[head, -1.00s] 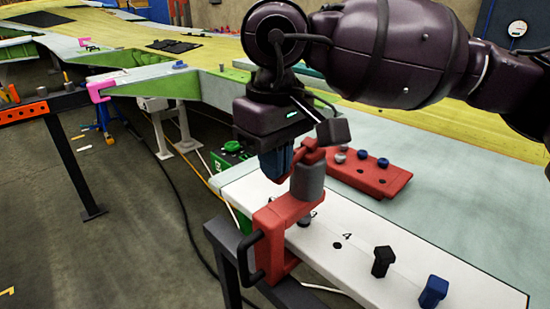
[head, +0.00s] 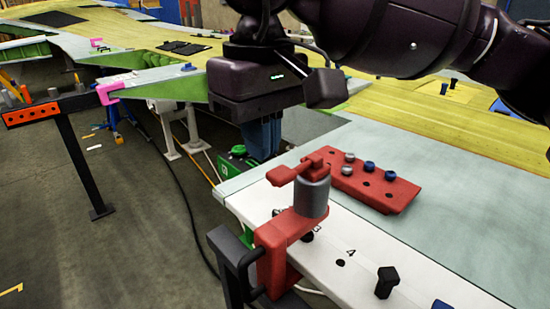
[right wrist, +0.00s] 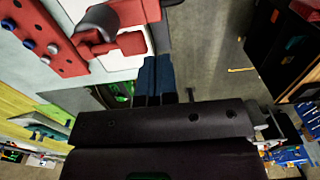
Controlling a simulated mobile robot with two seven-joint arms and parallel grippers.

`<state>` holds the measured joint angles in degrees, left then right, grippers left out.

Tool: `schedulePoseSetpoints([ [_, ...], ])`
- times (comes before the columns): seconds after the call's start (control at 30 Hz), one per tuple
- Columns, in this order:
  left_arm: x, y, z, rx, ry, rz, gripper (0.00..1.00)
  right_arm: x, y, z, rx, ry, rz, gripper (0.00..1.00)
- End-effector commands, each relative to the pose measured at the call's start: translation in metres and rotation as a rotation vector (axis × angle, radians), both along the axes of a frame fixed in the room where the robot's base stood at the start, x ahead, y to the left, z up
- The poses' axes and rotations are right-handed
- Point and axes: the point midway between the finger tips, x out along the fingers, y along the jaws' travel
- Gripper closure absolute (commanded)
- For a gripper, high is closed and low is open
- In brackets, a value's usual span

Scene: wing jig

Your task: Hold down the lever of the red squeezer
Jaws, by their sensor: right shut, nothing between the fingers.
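The red squeezer (head: 280,250) is clamped on the front edge of the white strip, with a grey cylinder (head: 312,197) on top and a black handle at its lower left. Its red lever (head: 297,171) lies across the top of the cylinder and points left. In the right wrist view the red lever (right wrist: 125,42) is at the top, left of the fingers. My right gripper (head: 263,140) is shut and empty, fingers down, beyond and left of the lever, apart from it. Its blue fingers also show in the right wrist view (right wrist: 157,75). My left gripper is not in view.
A red plate (head: 368,183) with grey and blue pegs lies behind the squeezer. A black peg (head: 387,282) stands on the white strip (head: 365,265) at right. A green box (head: 236,160) stands on the floor. The floor at left is mostly open.

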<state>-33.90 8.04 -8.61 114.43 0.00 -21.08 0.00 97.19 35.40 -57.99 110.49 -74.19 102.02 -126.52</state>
Motion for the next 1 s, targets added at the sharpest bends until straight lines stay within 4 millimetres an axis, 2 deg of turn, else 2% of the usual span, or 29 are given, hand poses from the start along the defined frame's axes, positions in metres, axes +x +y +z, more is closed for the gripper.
schedulePoseSetpoints([
  [0.03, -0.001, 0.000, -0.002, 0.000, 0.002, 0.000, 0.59, -0.003, 0.004, 0.011, 0.003, -0.004, 0.002, 1.00],
  [0.2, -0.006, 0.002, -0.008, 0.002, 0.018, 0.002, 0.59, -0.010, 0.011, 0.038, 0.002, -0.004, 0.000, 1.00],
  [0.4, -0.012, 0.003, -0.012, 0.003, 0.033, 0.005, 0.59, -0.014, 0.015, 0.056, 0.002, -0.004, 0.000, 1.00],
  [1.0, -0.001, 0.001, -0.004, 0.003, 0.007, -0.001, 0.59, -0.015, 0.016, 0.061, 0.003, -0.004, -0.001, 1.00],
])
